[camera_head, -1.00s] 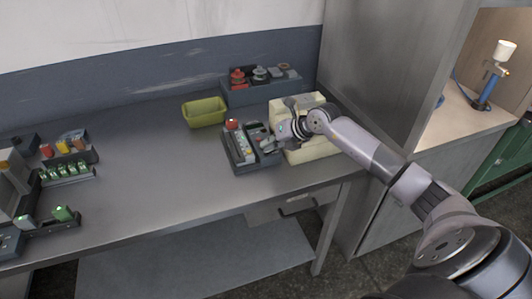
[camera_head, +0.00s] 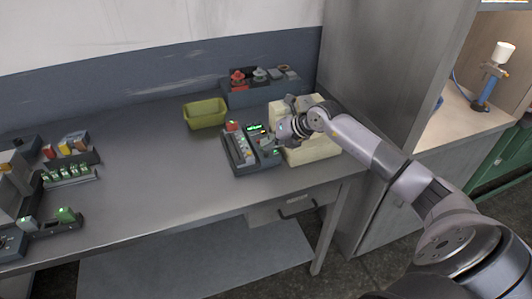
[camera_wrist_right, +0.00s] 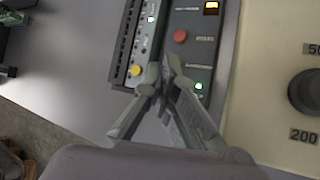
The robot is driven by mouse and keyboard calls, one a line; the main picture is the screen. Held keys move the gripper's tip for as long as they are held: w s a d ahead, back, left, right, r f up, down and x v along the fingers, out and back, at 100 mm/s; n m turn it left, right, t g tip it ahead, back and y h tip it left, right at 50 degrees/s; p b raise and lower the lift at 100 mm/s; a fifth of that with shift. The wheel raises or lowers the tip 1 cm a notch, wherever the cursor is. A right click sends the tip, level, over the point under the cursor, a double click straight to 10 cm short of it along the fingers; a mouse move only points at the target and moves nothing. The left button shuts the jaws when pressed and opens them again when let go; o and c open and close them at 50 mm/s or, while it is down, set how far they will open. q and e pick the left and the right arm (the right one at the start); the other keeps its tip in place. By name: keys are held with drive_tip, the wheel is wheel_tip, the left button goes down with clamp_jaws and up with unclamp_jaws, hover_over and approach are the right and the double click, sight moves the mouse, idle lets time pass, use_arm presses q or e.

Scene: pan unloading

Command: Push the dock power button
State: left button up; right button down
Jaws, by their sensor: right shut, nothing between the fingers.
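Two dark control units stand side by side on the grey bench. The left unit (camera_head: 238,150) has a red top part and a row of small lights; the right unit (camera_head: 254,128) has lit green marks. In the right wrist view, the left unit (camera_wrist_right: 127,45) shows green lights and a yellow button (camera_wrist_right: 136,70). I cannot tell which is the dock power button. My right gripper (camera_wrist_right: 163,68) is shut and empty, over the right unit beside the green-lit button, contact unclear.
A cream box (camera_head: 312,151) with a dial stands right of the units, under my right arm. A green bin (camera_head: 206,114) and a rack with knobs (camera_head: 262,92) stand behind. Small devices (camera_head: 69,172) are at the left. The bench middle is clear.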

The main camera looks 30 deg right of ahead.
sight(268, 154)
drive_tip(key=shift+r, duration=0.1)
drive_tip(key=shift+r+p, duration=2.05)
drive_tip(key=shift+r, duration=0.85)
